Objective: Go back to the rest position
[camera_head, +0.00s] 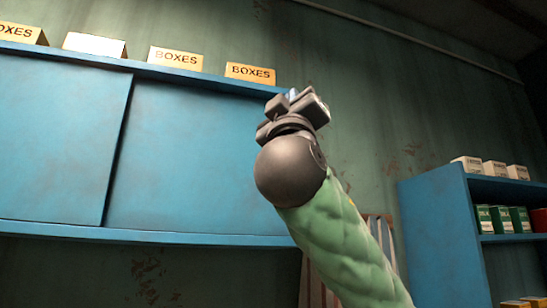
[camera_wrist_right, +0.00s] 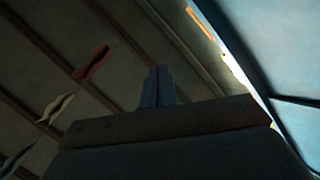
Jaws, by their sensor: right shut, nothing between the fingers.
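My right gripper (camera_head: 292,94) is raised high in the middle of the head view, at the end of my green-sleeved arm. It is beside the right end of the blue wall cabinet (camera_head: 190,160), near its top edge. In the right wrist view the two fingers (camera_wrist_right: 158,86) are together, shut with nothing between them, and point up toward the dark ceiling (camera_wrist_right: 60,50). I cannot tell whether the gripper touches the cabinet. My left gripper is not in view.
Several yellow boxes, one of them (camera_head: 250,73) near my gripper, stand on top of the cabinet. A blue shelf (camera_head: 437,225) with small cartons (camera_head: 494,170) stands at right. A striped chair-like thing (camera_head: 312,280) is partly behind my arm. The wall between cabinet and shelf is clear.

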